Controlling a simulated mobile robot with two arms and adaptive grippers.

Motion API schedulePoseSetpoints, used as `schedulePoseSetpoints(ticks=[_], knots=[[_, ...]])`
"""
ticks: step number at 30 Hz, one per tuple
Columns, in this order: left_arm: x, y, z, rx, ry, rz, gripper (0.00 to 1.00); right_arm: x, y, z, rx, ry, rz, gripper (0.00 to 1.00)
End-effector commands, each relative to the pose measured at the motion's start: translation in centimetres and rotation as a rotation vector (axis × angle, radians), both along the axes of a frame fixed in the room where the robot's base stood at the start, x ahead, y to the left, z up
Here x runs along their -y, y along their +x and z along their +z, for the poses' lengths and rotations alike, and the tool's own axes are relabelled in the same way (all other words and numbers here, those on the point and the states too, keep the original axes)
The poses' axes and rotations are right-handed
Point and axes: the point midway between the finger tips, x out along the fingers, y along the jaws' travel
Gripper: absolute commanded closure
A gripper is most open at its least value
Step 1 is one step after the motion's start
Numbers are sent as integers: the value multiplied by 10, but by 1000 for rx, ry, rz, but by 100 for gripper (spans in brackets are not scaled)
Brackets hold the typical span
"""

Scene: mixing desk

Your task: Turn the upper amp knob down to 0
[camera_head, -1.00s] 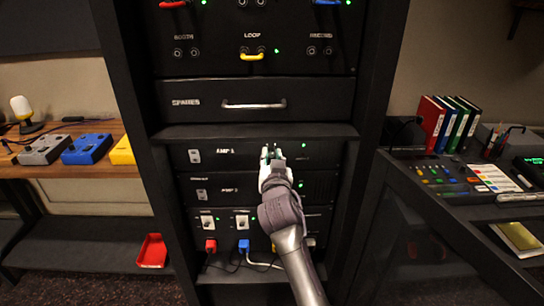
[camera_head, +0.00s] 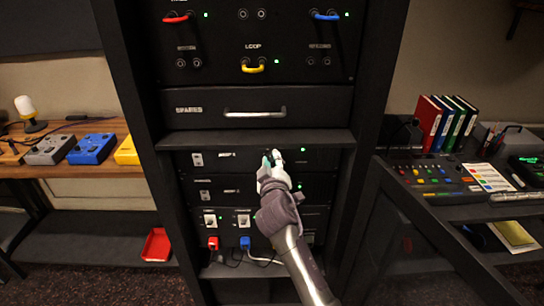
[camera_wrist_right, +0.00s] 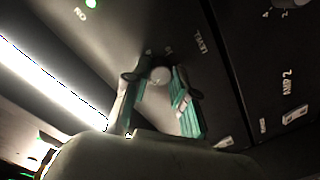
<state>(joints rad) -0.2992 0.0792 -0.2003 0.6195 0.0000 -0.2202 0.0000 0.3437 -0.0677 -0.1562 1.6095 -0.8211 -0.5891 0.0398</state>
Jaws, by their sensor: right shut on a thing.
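The upper amp, a dark panel marked AMP 1 (camera_head: 225,160), sits in the rack below the spares drawer. My right gripper (camera_head: 272,158) is at this panel's front and covers its knob in the head view. In the right wrist view, the upper amp knob (camera_wrist_right: 160,76), small, round and light grey, shows beside the LEVEL lettering. My right gripper's teal-padded fingers (camera_wrist_right: 157,100) lie on either side of it, shut on it. The knob's pointer is too small to read. My left gripper is in neither view.
The lower amp, AMP 2 (camera_head: 222,190), is directly below; its knob (camera_wrist_right: 296,2) shows at the top right of the wrist view. A shelf (camera_head: 258,138) juts out just above the upper amp. Patch cables (camera_head: 253,68) hang higher on the rack.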

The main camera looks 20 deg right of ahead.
Motion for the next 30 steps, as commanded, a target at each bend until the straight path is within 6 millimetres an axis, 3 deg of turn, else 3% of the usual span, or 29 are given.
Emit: schedulePoseSetpoints(ticks=[30], knots=[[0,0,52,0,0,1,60,-2,1,3,-264,-931,1,100]])
